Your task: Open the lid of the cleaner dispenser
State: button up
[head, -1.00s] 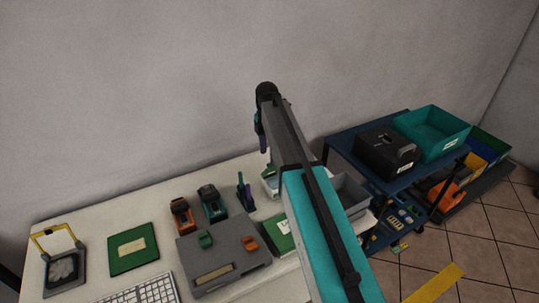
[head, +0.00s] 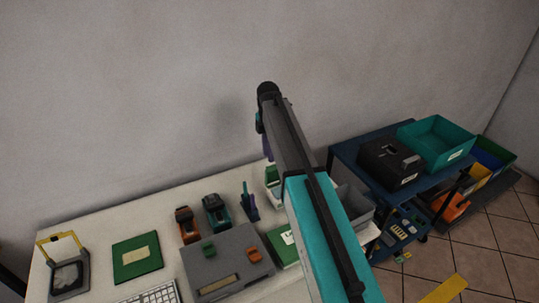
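A white box with a green top (head: 272,174) stands at the back right of the table, partly hidden by my arm. I cannot tell for certain whether it is the cleaner dispenser, and its lid is not clear. My arm reaches away over the table's right side. A small teal and purple part of its far end, my gripper (head: 264,142), shows beside the arm, above and just behind the white box. The fingertips are too hidden to tell whether they are open or hold anything.
On the white table (head: 105,225) are a grey case (head: 222,262), an orange device (head: 187,224), a teal device (head: 215,211), a green board (head: 137,257), a keyboard (head: 155,295) and a yellow-framed holder (head: 68,278). A blue cart (head: 350,150) with bins stands right.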

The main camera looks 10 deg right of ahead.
jog(key=w+a+r+p, duration=0.1)
jog(key=w+r+p, duration=0.3)
jog(key=r, duration=0.4)
jog(key=shift+w+a+r, duration=0.15)
jog(key=shift+w+a, duration=0.2)
jog(key=shift+w, duration=0.4)
dwell(0.7)
dwell(0.6)
jog(key=shift+r, duration=0.1)
notch_tip(320, 180, up, 14)
jog(key=b, duration=0.4)
jog(key=shift+b, duration=0.4)
jog(key=shift+w+f, duration=0.1)
jog(key=shift+f, duration=0.1)
